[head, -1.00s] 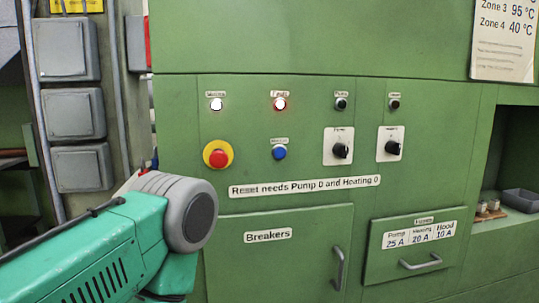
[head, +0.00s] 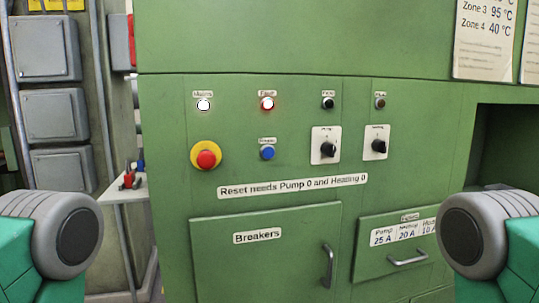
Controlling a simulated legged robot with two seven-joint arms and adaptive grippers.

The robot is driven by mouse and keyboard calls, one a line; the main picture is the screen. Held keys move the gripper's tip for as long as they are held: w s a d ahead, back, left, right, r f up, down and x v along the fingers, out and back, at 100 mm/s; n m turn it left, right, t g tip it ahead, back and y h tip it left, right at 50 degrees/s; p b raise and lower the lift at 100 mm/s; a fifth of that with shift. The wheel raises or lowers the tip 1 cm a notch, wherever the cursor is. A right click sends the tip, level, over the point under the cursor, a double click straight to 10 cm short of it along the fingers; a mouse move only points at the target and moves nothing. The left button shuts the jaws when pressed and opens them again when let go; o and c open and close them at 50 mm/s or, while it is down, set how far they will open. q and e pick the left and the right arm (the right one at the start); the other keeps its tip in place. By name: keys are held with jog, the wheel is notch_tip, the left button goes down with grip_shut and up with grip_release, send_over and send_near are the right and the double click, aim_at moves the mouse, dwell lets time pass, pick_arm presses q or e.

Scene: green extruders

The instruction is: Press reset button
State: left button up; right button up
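A blue round button (head: 267,153) sits on the green panel (head: 300,190) under a small label too blurred to read surely. Right of it are two black rotary knobs on white plates, the pump knob (head: 328,150) and the heating knob (head: 378,146); their exact settings are hard to tell. A sign (head: 292,186) below reads "Reset needs Pump 0 and Heating 0". Above the button, a red-ringed lamp (head: 267,104) has a bright white centre. Parts of both my arms show at the lower left and right edges, away from the button. Neither gripper is in view.
A red emergency stop (head: 206,156) on a yellow ring is left of the blue button. A white lamp (head: 204,104) is bright above it. The breaker door (head: 265,265) and fuse drawer (head: 400,240) have protruding handles. The space before the controls is clear.

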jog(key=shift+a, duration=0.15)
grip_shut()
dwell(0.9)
